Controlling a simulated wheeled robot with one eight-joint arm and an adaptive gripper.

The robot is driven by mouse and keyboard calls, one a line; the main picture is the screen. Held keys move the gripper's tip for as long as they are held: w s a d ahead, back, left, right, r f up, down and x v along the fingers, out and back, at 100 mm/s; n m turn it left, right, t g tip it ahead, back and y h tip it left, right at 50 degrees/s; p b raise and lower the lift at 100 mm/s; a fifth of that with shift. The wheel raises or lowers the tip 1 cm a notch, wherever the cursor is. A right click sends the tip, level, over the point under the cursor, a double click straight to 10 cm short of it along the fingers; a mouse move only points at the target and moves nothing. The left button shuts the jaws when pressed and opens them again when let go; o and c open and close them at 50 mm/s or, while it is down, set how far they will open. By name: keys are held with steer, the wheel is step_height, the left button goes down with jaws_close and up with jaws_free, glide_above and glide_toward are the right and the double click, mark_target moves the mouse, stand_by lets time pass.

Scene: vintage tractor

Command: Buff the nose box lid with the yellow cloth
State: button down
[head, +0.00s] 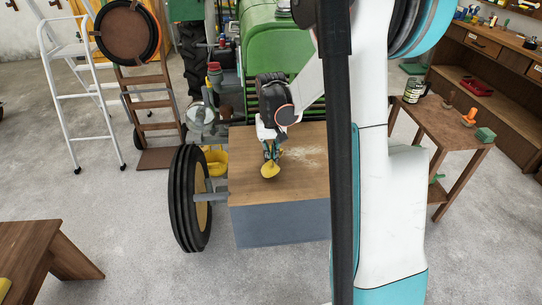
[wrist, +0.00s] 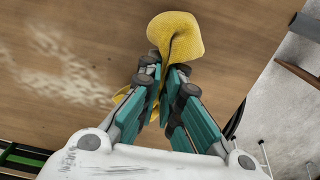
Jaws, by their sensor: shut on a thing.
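The nose box lid (head: 246,178) is a flat wooden board on a grey-blue box in front of the green tractor. My gripper (head: 270,160) is over the left-middle part of the lid, pointing down, shut on the yellow cloth (head: 270,171). In the wrist view the cloth (wrist: 176,36) is pinched between the fingertips (wrist: 165,72), bunched beyond them, with another fold showing to their left. It appears to be at the lid surface; firm contact cannot be told. A pale dusty patch (head: 304,156) lies on the lid to the right of the cloth; it also shows in the wrist view (wrist: 65,72).
A black tyre (head: 189,197) and a yellow bucket (head: 216,161) are left of the box. A white stepladder (head: 80,90) stands at back left. A wooden side table (head: 440,125) with jars and tools is at right. Open concrete floor lies in front.

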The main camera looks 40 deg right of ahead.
steer(key=c, duration=0.8)
jaws_free()
steer(key=shift+f, duration=0.15)
steer(key=shift+f+b, duration=1.1)
steer(key=shift+f, duration=0.2)
steer(key=shift+s, duration=0.1)
steer(key=c, duration=0.9)
steer(key=shift+o, duration=0.2)
steer(key=shift+r, duration=0.1)
steer(key=shift+r, duration=0.25)
jaws_close()
steer(key=shift+f+p, duration=0.1)
steer(key=shift+p, duration=0.25)
steer(key=shift+r+p, duration=0.3)
steer(key=shift+p, duration=0.7)
